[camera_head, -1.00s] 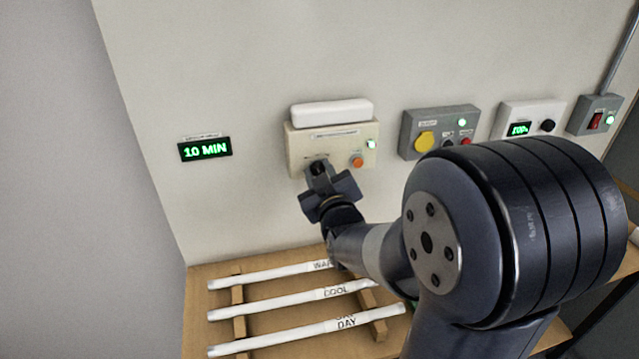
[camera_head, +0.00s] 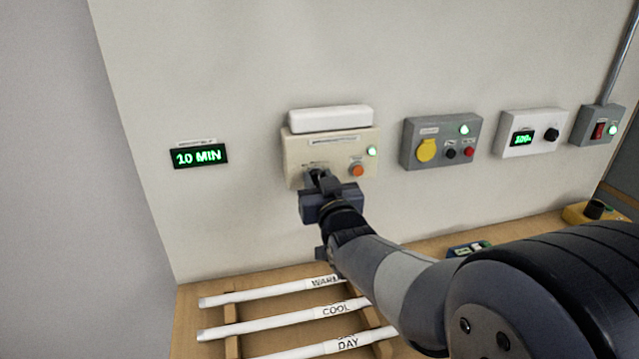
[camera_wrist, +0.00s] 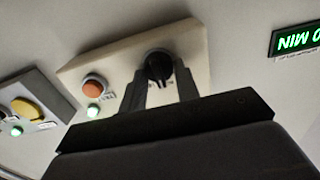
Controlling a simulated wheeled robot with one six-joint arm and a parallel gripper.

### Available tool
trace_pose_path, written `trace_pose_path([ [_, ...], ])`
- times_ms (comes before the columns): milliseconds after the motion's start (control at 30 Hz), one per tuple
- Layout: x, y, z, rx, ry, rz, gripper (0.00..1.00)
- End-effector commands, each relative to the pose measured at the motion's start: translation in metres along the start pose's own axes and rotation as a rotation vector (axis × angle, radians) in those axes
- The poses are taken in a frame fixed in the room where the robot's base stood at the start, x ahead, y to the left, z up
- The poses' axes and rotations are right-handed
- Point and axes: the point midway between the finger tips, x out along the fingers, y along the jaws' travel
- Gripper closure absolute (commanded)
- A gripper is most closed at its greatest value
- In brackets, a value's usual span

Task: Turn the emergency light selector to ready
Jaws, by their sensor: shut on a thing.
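The emergency light unit (camera_head: 295,150) is a cream box on the wall with a white lamp bar (camera_head: 330,118) on top. It has an orange button (camera_head: 357,170) and a lit green lamp (camera_head: 372,151) at its right. Its black selector knob (camera_wrist: 158,66) is at the lower left of the box face and shows in the wrist view. My gripper (camera_head: 317,180) is at the knob, with its two fingers (camera_wrist: 160,92) shut on it from either side. The knob's lettering is mostly hidden by my fingers, so its setting cannot be read.
A green "10 MIN" display (camera_head: 199,156) is on the wall at left. White labelled tubes (camera_head: 280,318) lie on the wooden bench below.

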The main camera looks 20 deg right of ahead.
Motion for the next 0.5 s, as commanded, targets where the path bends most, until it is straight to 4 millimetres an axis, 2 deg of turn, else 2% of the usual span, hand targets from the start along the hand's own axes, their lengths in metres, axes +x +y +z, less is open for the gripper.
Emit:
trace_pose_path([
  [233,0.0,0.0,0.0006,0.0,-0.002,0.0,0.92],
  [267,-0.0001,0.0,0.0006,-0.001,-0.002,0.0,0.67],
  [500,0.0,0.0,0.0003,-0.001,-0.001,0.0,0.49],
])
